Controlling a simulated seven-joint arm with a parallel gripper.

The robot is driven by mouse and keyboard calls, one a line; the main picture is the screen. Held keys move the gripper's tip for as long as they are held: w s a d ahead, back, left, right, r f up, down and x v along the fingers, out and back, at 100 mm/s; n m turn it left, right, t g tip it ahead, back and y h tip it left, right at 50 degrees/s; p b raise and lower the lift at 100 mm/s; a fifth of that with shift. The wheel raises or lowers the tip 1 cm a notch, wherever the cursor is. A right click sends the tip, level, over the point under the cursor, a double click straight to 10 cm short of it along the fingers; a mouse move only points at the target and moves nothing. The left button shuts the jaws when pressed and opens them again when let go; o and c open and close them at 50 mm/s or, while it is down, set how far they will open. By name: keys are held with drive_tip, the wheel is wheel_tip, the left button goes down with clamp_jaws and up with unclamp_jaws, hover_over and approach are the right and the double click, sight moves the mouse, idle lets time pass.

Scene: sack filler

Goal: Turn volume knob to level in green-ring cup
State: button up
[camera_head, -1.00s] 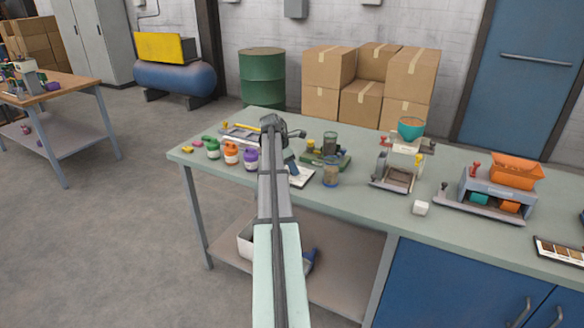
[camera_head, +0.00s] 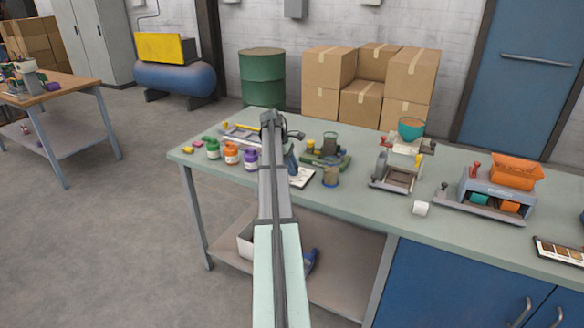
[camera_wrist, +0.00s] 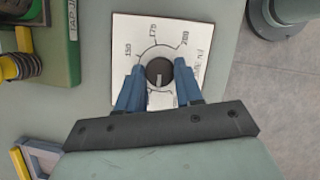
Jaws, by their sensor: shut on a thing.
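The volume knob (camera_wrist: 160,71) is a dark round dial on a white plate (camera_wrist: 126,32) in the wrist view. The plate carries a printed arc with 150, 175 and 200. My gripper (camera_wrist: 161,74) has its blue fingers on both sides of the knob and is shut on it. The knob's exact setting is too small to read. In the head view the plate (camera_head: 303,178) lies on the bench, and my arm hides the knob.
A green base with a dark cup (camera_head: 330,143) stands behind the plate. Green (camera_head: 212,148), orange (camera_head: 231,153) and purple (camera_head: 250,158) jars stand to the left.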

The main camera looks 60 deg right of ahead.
drive_tip(key=m, duration=0.1)
drive_tip(key=m+y, duration=0.1)
drive_tip(key=m, duration=0.2)
drive_tip(key=shift+d+m+y, duration=0.25)
drive_tip(key=shift+m+y, duration=0.05)
drive_tip(key=shift+y, duration=0.1)
drive_tip(key=shift+m+y, duration=0.7)
drive_tip(key=shift+m, duration=1.1)
drive_tip(key=o, duration=1)
